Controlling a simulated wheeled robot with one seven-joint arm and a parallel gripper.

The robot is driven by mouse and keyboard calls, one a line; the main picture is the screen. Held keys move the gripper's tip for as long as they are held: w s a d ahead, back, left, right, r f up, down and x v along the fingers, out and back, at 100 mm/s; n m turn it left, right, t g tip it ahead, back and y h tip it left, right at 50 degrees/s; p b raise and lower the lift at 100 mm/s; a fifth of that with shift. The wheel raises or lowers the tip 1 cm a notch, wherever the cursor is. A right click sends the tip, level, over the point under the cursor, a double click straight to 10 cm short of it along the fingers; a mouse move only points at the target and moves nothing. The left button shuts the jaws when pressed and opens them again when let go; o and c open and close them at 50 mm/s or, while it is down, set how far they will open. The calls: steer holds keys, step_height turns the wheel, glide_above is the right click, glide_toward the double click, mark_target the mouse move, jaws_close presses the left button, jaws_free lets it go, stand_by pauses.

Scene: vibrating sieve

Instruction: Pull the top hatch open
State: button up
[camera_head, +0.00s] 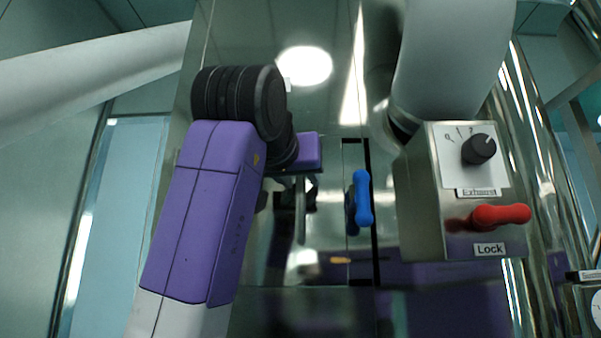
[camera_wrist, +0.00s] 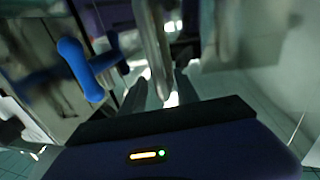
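The top hatch appears to be part of the shiny steel front, but its outline is not clear to me. A vertical metal bar handle (camera_head: 301,222) stands on that front, left of a blue handle (camera_head: 362,200). In the wrist view, the metal bar (camera_wrist: 152,45) comes down between my two fingers. My gripper (camera_wrist: 160,92) is open, with a finger on each side of the bar. I cannot tell whether either finger touches it. The blue handle (camera_wrist: 80,68) also shows at the left there. In the head view my arm hides part of the front.
A steel control box (camera_head: 420,190) at the right carries a black Exhaust knob (camera_head: 478,149) and a red Lock handle (camera_head: 500,215). A thick grey pipe (camera_head: 450,60) is above it. The blue handle is close beside my gripper.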

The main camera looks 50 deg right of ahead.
steer(key=shift+w+d, duration=0.25)
steer(key=shift+d, duration=0.25)
jaws_close()
stand_by(1.2)
